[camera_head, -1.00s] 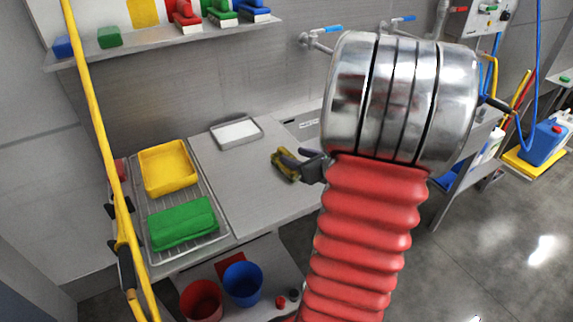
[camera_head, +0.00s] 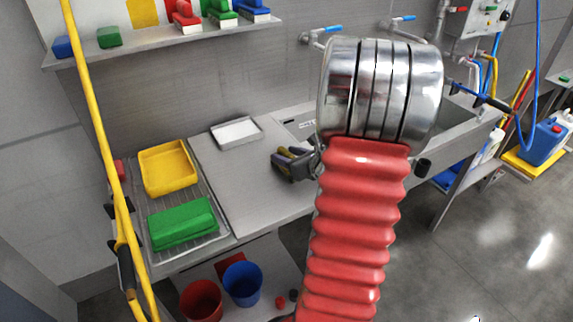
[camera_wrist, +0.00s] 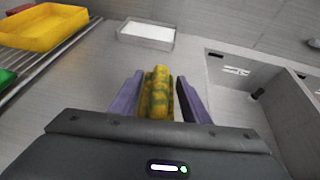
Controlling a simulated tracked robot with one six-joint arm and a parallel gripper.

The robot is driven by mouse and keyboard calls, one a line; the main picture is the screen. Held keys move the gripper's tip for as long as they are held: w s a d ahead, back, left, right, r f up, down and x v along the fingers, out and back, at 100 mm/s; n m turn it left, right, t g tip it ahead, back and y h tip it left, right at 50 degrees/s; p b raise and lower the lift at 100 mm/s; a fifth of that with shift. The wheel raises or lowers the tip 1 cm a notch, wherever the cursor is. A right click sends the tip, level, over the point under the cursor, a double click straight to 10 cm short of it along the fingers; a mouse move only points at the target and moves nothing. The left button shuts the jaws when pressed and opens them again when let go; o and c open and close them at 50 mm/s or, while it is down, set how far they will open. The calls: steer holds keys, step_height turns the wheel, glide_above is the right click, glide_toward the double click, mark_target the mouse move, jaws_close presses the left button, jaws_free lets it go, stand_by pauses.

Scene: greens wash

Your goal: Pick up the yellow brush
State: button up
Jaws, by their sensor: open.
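The yellow brush (camera_wrist: 157,93) lies between the two purple fingers of my gripper (camera_wrist: 160,98) in the wrist view, with dark greenish patches on it. The gripper is open, and a gap shows between the brush and the right finger. In the head view, my gripper (camera_head: 289,162) is low over the steel counter (camera_head: 225,170), left of my arm. Only a small bit of the brush shows there, mostly hidden by the fingers. I cannot tell how high the fingers are above the counter.
A white tray (camera_head: 237,133) lies at the counter's back. A yellow tub (camera_head: 167,168) and a green block (camera_head: 182,223) sit on the wire rack at left. The sink (camera_wrist: 235,80) is to the right. The counter left of my gripper is clear.

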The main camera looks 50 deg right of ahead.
mark_target(287, 153)
steer(key=shift+c, duration=0.7)
jaws_close()
steer(key=shift+r, duration=0.15)
step_height(287, 153, up, 10)
steer(key=shift+f, duration=0.1)
stand_by(0.7)
